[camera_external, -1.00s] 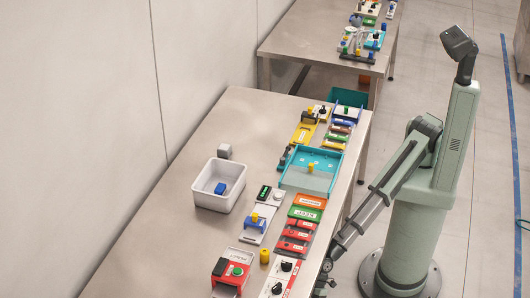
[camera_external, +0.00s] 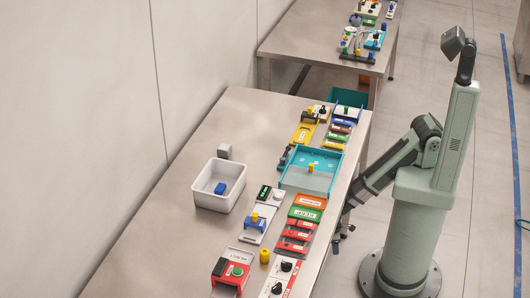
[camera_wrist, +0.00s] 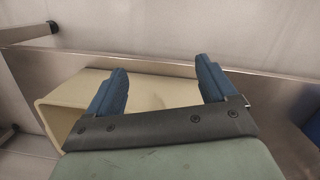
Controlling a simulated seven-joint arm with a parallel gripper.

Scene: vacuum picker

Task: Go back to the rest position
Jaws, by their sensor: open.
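My gripper (camera_external: 342,232) hangs low beside the right edge of the near table in the external view, outside the tabletop. In the wrist view its two dark blue fingers (camera_wrist: 160,82) stand apart with nothing between them, so it is open and empty. My arm folds down from its column to the right of the table. The fingertips are too small in the external view to make out clearly.
The near table (camera_external: 190,130) holds a white bin (camera_external: 205,201) with a blue block (camera_external: 220,188), a teal tray (camera_external: 300,182) and several coloured panels along its right side. A cream container (camera_wrist: 60,105) lies beyond my fingers in the wrist view. Floor is clear between table and column.

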